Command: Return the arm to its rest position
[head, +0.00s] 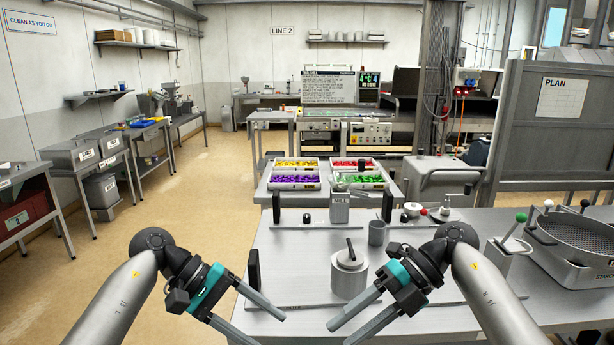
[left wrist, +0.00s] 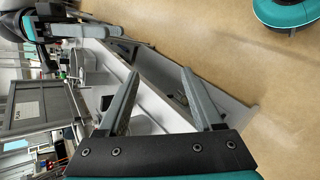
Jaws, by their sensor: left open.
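My left gripper (head: 268,329) is low in the head view, left of the middle, above the front left part of the steel table (head: 290,245). Its two grey fingers stand apart with nothing held. In the left wrist view its fingers (left wrist: 158,74) are spread, with the table edge and tan floor behind them. My right gripper (head: 341,335) is right of the middle, in front of a metal canister (head: 350,275) with a tilted handle on its lid. Its fingers are apart and I see nothing held. Both arms bend inward, grippers pointing toward each other.
Dark upright posts (head: 253,268) stand along the table's left side. A grey cup (head: 377,233) and a metal block (head: 339,206) are farther back. A large round sieve (head: 575,232) is at the right. Bins of coloured pieces (head: 295,182) stand beyond. The floor at left is clear.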

